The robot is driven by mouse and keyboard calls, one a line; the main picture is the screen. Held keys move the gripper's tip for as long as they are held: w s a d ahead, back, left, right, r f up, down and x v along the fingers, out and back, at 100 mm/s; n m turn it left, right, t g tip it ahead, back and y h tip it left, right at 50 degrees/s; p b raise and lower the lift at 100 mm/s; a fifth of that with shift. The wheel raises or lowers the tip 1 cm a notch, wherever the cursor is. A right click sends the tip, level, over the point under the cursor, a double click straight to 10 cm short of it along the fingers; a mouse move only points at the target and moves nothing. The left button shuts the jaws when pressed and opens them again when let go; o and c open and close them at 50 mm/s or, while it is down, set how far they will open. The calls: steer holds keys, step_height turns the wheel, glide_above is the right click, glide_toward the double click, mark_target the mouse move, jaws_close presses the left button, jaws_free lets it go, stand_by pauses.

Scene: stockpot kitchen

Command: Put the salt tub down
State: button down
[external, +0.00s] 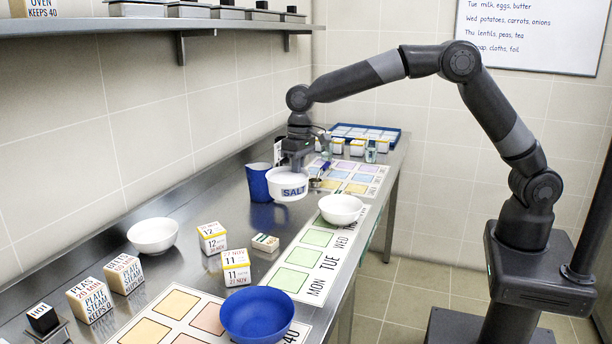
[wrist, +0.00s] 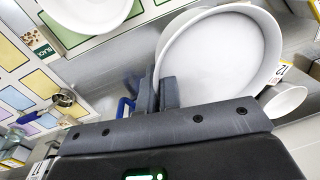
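The salt tub (external: 290,187) is a white round tub with "SALT" in blue on its side. My gripper (external: 294,165) is over its rim in the external view. In the wrist view the tub (wrist: 225,55) is open at the top and full of white salt. My gripper (wrist: 158,94) has one finger on each side of its wall, pinching the rim. The tub looks roughly upright and seems held above the counter; its underside and any gap beneath are hard to judge.
A blue jug (external: 258,183) stands close left of the tub. A white bowl (external: 341,208) is to its right on the day mat (external: 312,257). Another white bowl (external: 153,236), a blue bowl (external: 257,314) and label blocks (external: 236,267) stand nearer. Bare steel shows between them.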

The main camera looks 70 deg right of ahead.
mark_target(259, 220)
steer(key=w+a+f+m+t, duration=0.1)
steer(key=w+a+m, duration=0.2)
steer(key=w+m, duration=0.7)
steer(key=shift+n, duration=0.5)
steer(key=f, duration=1)
steer(key=shift+w+a, duration=0.1)
steer(key=shift+w, duration=0.25)
steer(key=shift+f, duration=0.15)
steer(key=c, duration=1.6)
jaws_free()
